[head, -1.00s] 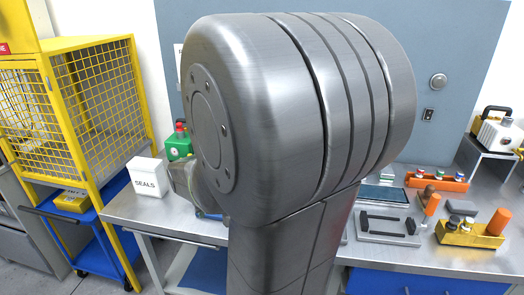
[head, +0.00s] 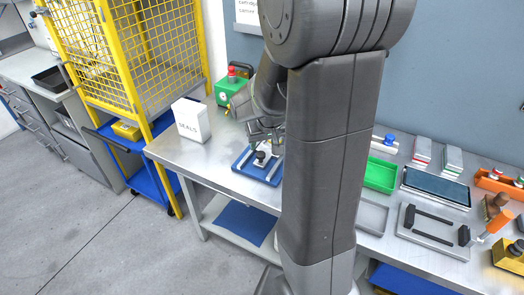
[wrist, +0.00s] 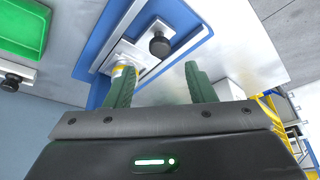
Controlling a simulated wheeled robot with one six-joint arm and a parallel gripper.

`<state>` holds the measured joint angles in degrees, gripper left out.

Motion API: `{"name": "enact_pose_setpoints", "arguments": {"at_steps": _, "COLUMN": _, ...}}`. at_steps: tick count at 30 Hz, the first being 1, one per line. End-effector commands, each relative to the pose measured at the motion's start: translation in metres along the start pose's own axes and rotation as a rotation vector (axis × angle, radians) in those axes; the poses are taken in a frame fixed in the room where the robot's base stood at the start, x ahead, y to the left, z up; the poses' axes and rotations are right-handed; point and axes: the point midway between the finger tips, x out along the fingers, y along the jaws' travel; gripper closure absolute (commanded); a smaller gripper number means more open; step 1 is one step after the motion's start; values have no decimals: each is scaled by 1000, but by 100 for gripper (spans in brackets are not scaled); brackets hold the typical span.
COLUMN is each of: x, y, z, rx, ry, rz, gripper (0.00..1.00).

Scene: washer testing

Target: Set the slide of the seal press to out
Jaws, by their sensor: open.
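The seal press (head: 245,174) has a blue base with pale rails and stands near the front edge of the steel bench. Its slide carries a black knob (head: 260,156). In the wrist view the knob (wrist: 159,45) shows beyond the fingertips, with the blue base (wrist: 95,45) around the pale rails. My gripper (wrist: 161,78) is open, with green fingers apart and nothing held between them. In the head view my gripper (head: 264,134) hangs just above and behind the knob, apart from it. I cannot tell the slide's exact position; my arm hides part of the press.
A white SEALS box (head: 191,120) stands left of the press, and a green device (head: 231,91) stands behind it. A green tray (head: 380,174) and a grey fixture (head: 434,232) lie to the right. A yellow cage (head: 150,55) stands at the left.

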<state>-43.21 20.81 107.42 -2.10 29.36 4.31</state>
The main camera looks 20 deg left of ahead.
Motion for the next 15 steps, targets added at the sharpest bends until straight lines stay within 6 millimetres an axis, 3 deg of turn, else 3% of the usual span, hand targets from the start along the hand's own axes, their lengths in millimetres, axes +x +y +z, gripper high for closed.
{"name": "enact_pose_setpoints", "arguments": {"at_steps": 6, "x": 34, "y": 0, "z": 1, "rx": 0, "ry": -4, "rz": 0, "gripper": 50}}
{"name": "enact_pose_setpoints", "arguments": {"at_steps": 15, "x": 66, "y": 0, "z": 0, "rx": 0, "ry": -1, "rz": 0, "gripper": 50}}
